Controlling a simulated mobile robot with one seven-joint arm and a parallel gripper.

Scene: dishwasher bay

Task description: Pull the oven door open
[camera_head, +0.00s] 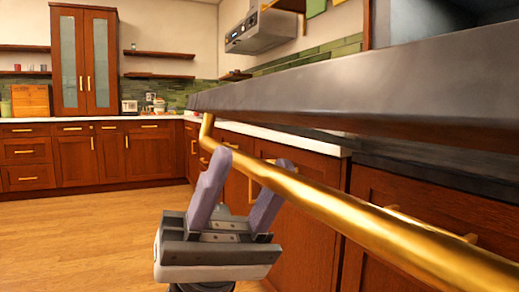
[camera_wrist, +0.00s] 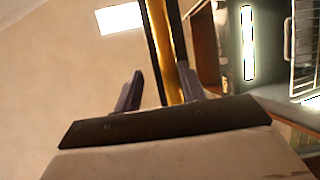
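The oven door (camera_head: 350,90) is a dark grey slab seen nearly edge-on across the right of the head view, and it looks swung down and open. Its gold bar handle (camera_head: 370,222) runs below the slab from upper left to lower right. My gripper (camera_head: 250,160) is below the handle with its fingers pointing up and spread apart. In the wrist view the handle (camera_wrist: 164,45) runs between the two finger lines, nearer the right finger; whether a finger touches it is unclear. An oven cavity with a bright strip and wire rack (camera_wrist: 305,45) shows at the right.
Wooden cabinets (camera_head: 90,155) with gold pulls line the back wall under a white counter. More lower cabinets (camera_head: 425,215) stand close behind the handle at right. A range hood (camera_head: 265,28) hangs above. The wooden floor (camera_head: 90,240) at left is clear.

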